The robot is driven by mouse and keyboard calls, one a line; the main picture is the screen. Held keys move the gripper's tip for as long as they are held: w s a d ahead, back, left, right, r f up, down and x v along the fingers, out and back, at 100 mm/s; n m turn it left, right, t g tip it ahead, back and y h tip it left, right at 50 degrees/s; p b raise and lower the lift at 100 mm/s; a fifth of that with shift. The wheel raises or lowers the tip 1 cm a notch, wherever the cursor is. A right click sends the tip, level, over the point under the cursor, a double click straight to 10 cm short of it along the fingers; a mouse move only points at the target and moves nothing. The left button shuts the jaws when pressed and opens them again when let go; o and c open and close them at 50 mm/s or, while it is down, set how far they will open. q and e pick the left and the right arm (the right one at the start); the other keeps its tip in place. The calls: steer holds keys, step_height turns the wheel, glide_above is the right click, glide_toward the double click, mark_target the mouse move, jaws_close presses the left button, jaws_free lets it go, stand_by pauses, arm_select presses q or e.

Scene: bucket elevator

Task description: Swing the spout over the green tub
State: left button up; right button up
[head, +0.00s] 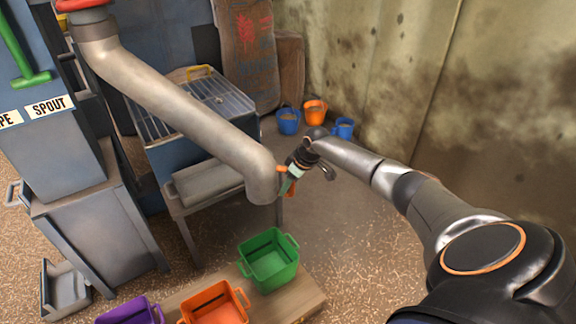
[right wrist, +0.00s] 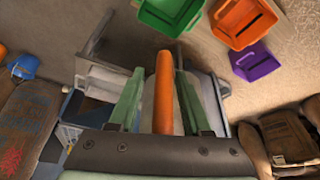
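The spout (head: 180,105) is a long grey pipe running down from a red collar to a bent end with an orange handle (head: 291,182). The green tub (head: 268,260) stands on a wooden board, below the spout's end in the head picture; I cannot tell whether the mouth is directly above it. My right gripper (head: 288,184) is at the handle. In the right wrist view its green fingers (right wrist: 160,72) are apart on either side of the orange handle (right wrist: 163,95), with small gaps showing. The green tub (right wrist: 170,12) shows at the top there. My left gripper is out of view.
An orange tub (head: 215,305) and a purple tub (head: 130,312) stand left of the green one. A metal table with a grate (head: 205,95) is behind the spout. Small blue and orange buckets (head: 315,112) sit by the stained wall. A grey cabinet (head: 95,225) stands left.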

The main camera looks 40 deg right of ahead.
steer(key=p+v, duration=0.3)
steer(key=v, duration=0.9)
steer(key=shift+r, duration=0.3)
